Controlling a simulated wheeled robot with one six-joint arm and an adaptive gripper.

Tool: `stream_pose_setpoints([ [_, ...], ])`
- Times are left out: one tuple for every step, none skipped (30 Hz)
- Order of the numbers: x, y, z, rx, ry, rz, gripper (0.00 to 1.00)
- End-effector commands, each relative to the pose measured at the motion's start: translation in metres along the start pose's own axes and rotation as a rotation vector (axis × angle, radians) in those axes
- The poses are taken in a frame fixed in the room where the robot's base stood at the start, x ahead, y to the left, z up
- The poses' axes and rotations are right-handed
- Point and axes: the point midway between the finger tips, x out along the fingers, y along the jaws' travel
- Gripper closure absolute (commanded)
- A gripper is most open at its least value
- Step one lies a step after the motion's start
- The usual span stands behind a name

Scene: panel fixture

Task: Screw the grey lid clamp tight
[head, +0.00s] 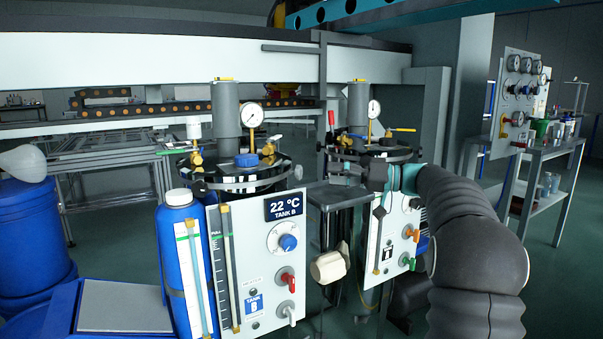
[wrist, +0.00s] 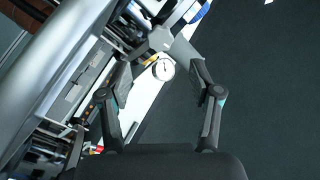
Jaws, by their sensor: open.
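Two lidded tanks stand at the centre of the head view: tank B (head: 245,178) with a dark lid, and a second tank (head: 352,140) to its right. Small grey fittings sit on tank B's lid rim, one at the left (head: 197,187) and one at the right (head: 298,172). I cannot tell surely which is the grey lid clamp. My gripper (head: 365,172) is at the second tank's lid, partly lost among dark parts. In the wrist view my gripper (wrist: 160,78) is open, with a white gauge (wrist: 163,69) beyond its fingers and nothing visibly held.
A white panel (head: 265,255) with knobs and a 22 °C display fronts tank B. Blue barrels (head: 35,235) stand at the left. A grey bench (head: 540,145) with bottles is at the right. Dark floor (wrist: 265,90) lies open right of the fingers.

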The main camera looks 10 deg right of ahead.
Motion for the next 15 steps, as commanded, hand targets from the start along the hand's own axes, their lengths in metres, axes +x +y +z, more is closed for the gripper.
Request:
stream_pose_setpoints([
  [0.011,-0.001,0.0,0.0,-0.002,-0.002,0.36],
  [0.017,-0.001,0.0,0.0,-0.003,-0.002,0.36],
  [0.024,-0.001,0.0,0.001,-0.002,-0.002,0.36],
  [0.03,-0.001,0.0,0.001,-0.002,-0.002,0.36],
  [0.036,-0.001,0.0,0.001,-0.003,-0.002,0.36],
  [0.043,-0.001,0.0,0.001,-0.002,-0.001,0.36],
  [0.048,-0.001,0.0,0.001,-0.002,-0.001,0.36],
  [0.053,-0.001,0.0,0.001,-0.002,-0.002,0.36],
  [0.06,-0.001,0.0,0.001,-0.002,-0.002,0.36],
  [0.064,-0.001,0.0,0.001,-0.001,-0.001,0.36],
  [0.069,-0.001,0.0,0.001,-0.001,-0.001,0.36],
  [0.073,-0.001,0.0,0.001,-0.001,-0.001,0.36],
  [0.077,-0.001,0.0,0.001,-0.001,-0.001,0.36],
  [0.08,-0.001,0.0,0.001,-0.001,0.0,0.36],
  [0.083,0.0,0.0,0.001,-0.001,0.0,0.36],
])
